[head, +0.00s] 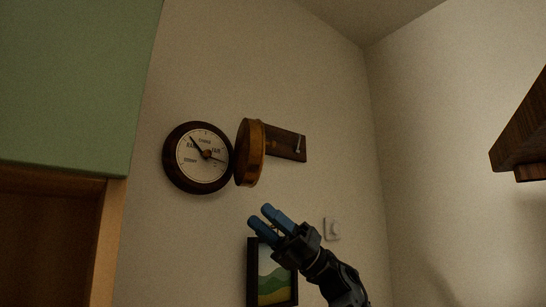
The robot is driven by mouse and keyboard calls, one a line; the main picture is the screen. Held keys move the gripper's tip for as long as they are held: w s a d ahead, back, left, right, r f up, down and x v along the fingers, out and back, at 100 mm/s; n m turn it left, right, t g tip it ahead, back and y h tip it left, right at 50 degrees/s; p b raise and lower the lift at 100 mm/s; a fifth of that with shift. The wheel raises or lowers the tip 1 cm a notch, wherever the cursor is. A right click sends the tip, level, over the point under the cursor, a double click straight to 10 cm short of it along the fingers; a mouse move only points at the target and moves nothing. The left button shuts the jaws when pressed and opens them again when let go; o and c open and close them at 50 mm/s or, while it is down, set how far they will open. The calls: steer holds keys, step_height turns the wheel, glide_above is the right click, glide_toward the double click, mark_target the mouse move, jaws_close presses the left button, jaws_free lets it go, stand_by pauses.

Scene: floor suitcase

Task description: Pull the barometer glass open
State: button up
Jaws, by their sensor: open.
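The barometer (184,180) hangs on the wall left of centre, with a dark round rim and a white dial with needles. Its round glass in a brass-coloured frame (257,153) stands swung out at the dial's right side, seen nearly edge-on. The dial face is uncovered. A brown wooden piece with a small pale part (288,144) shows just right of the frame; I cannot tell how it joins the barometer. My gripper (262,222) is open and empty, its blue fingers below the glass frame and apart from it.
A framed landscape picture (273,278) hangs on the wall behind my arm. A pale switch plate (332,229) is right of it. A green cabinet (75,85) fills the left side. A dark wooden shelf (522,140) juts in at right. The wall above the barometer is clear.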

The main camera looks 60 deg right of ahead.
mark_target(273, 145)
steer(key=s+d+r+n+h+b, duration=0.1)
steer(key=s+d+r+h, duration=0.15)
steer(key=r, duration=0.35)
steer(key=s+d+r+n+g+h, duration=0.1)
steer(key=d+r+h, duration=0.1)
steer(key=r+h, duration=0.3)
steer(key=s+d+r+n+h+b, duration=0.1)
steer(key=s+d+r+h, duration=0.15)
steer(key=r, duration=0.45)
steer(key=shift+f+p+x, duration=0.15)
steer(key=shift+p+x, duration=0.15)
steer(key=shift+x, duration=1.6)
steer(key=shift+f+p+x, duration=0.15)
steer(key=shift+p+x, duration=0.1)
steer(key=shift+x, duration=1.65)
steer(key=shift+w+d, duration=0.15)
steer(key=shift+d, duration=0.05)
jaws_close()
